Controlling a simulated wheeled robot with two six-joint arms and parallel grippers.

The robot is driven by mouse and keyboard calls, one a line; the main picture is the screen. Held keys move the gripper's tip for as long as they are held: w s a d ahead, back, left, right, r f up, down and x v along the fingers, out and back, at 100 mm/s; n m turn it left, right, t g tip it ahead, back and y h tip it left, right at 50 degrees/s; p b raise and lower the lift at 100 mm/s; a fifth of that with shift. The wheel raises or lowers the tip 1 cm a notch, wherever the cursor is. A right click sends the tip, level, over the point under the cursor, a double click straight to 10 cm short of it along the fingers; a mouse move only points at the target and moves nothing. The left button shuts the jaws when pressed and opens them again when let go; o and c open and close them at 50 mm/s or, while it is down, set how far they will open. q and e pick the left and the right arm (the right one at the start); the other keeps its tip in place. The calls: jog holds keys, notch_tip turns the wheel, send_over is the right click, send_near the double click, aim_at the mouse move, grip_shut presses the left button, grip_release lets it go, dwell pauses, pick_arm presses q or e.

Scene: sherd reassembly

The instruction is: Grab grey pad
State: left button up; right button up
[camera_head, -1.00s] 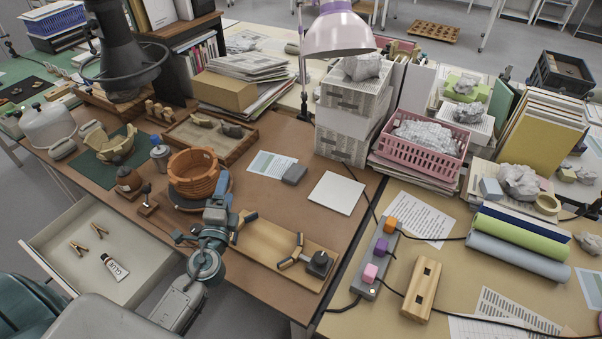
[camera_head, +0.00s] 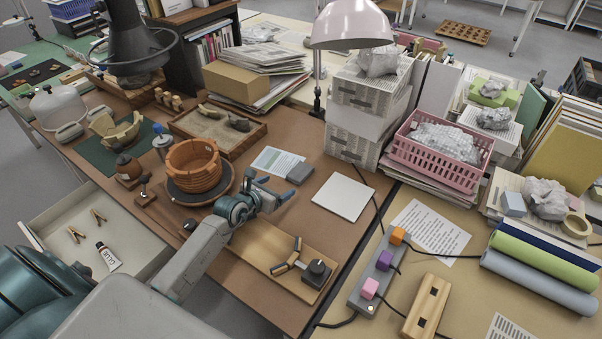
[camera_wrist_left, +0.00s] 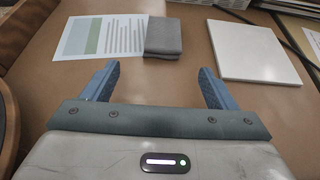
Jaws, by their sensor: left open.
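The grey pad (camera_head: 299,173) is a small dark grey block lying on the brown table, at the right edge of a printed sheet. It also shows in the left wrist view (camera_wrist_left: 163,38), ahead of the fingers and roughly centred between them. My left gripper (camera_head: 271,186) is open and empty, short of the pad and not touching it. Its two blue fingers (camera_wrist_left: 158,82) are spread wide in the left wrist view, with bare table between them. My right gripper is not in view.
A printed sheet (camera_head: 270,160) touches or nearly touches the pad on the left. A white square board (camera_head: 342,197) lies to its right. An orange-brown pot (camera_head: 193,166) stands left of my gripper. A wooden board with a clamp (camera_head: 285,262) lies in front.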

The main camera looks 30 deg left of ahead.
aim_at(292, 179)
pick_arm(q)
jog(key=x, duration=0.8)
jog(key=shift+w+d+f, duration=0.1)
jog(key=shift+w+d, duration=0.15)
jog(key=shift+s, duration=0.1)
jog(key=shift+c, duration=0.7)
jog(key=c, duration=1)
